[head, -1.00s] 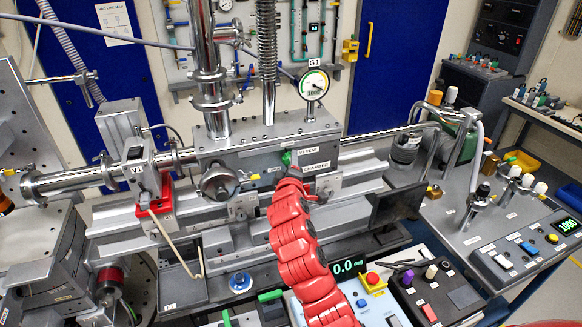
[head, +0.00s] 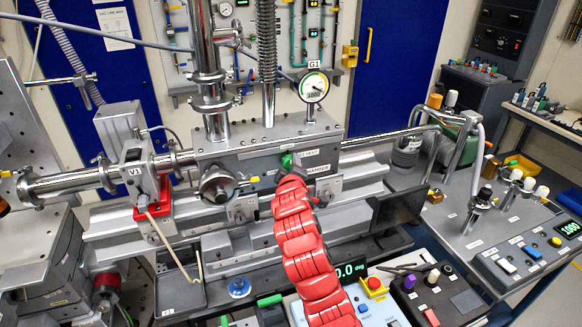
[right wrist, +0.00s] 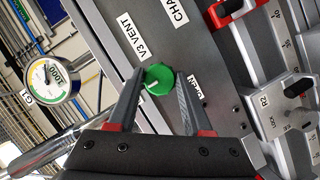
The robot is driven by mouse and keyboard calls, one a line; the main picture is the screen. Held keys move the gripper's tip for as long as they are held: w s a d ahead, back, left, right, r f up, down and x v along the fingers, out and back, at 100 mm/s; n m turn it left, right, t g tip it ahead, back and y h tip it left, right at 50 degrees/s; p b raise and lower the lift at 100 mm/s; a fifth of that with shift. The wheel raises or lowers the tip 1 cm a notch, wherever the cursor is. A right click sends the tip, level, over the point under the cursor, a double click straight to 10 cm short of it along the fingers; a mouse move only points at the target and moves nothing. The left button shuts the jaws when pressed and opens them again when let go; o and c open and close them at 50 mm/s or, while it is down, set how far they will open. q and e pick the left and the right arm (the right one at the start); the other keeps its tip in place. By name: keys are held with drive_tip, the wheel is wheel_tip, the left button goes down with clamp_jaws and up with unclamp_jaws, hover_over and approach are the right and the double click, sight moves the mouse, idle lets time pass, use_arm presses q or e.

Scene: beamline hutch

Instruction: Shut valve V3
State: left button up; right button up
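The V3 valve is a green knob on the front of the steel chamber block, beside the label "V3 VENT" (right wrist: 127,34). The knob (right wrist: 159,80) shows in the right wrist view between my right gripper's fingers, and in the head view (head: 287,160) just above the red arm's end. My right gripper (right wrist: 160,92) is open, with one finger on each side of the knob. A small gap shows by the right finger; contact at the left finger cannot be told. In the head view the right gripper (head: 290,173) is small and partly hidden. My left gripper is not in view.
A round gauge G1 (head: 313,86) stands above the block. A valve V1 (head: 146,182) with a red base and a hanging rod is at left. A control box (head: 375,300) stands below my arm.

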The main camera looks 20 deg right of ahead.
drive_tip(key=o, duration=0.4)
drive_tip(key=shift+f, duration=0.15)
drive_tip(key=shift+s, duration=0.1)
drive_tip(key=p+v, duration=1.1)
drive_tip(key=v, duration=0.6)
drive_tip(key=shift+s, duration=0.15)
